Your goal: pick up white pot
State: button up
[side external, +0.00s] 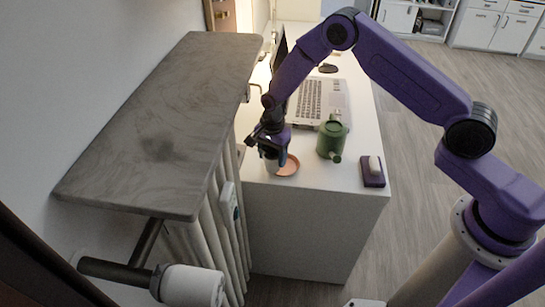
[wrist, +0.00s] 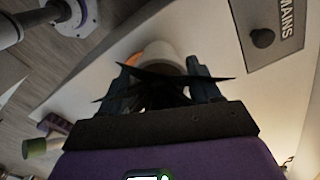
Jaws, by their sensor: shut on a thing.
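The white pot (side external: 271,165) is at the left front of the white desk, at the edge of a terracotta saucer (side external: 289,165). My gripper (side external: 270,150) is above and around it, shut on it. In the wrist view, the pot (wrist: 164,50) shows as a pale rounded shape between the fingers of my gripper (wrist: 163,76), with dark pointed leaves (wrist: 150,82) in front. The orange saucer (wrist: 136,60) peeks out beside it. The leaves hide part of the pot and the finger contact. I cannot tell whether the pot is clear of the desk.
A green watering can (side external: 330,140) stands right of the pot, and a small dark block (side external: 373,173) lies near the desk's right edge. A grey shelf (side external: 160,115) overhangs on the left. The wrist view shows a grey plate (wrist: 282,25) marked MAINS.

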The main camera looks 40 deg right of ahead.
jog(key=shift+r, duration=0.5)
jog(key=s+d+r, duration=0.3)
jog(key=s+r, duration=0.8)
jog(key=s, duration=0.2)
jog(key=w+d+f, duration=0.1)
jog(key=w+f, duration=0.3)
jog(key=w, duration=0.9)
jog(key=shift+d+f, duration=0.15)
jog(key=shift+f, duration=4.75)
jog(key=shift+f, duration=0.1)
jog(key=o, duration=1.3)
jog(key=shift+c, duration=0.2)
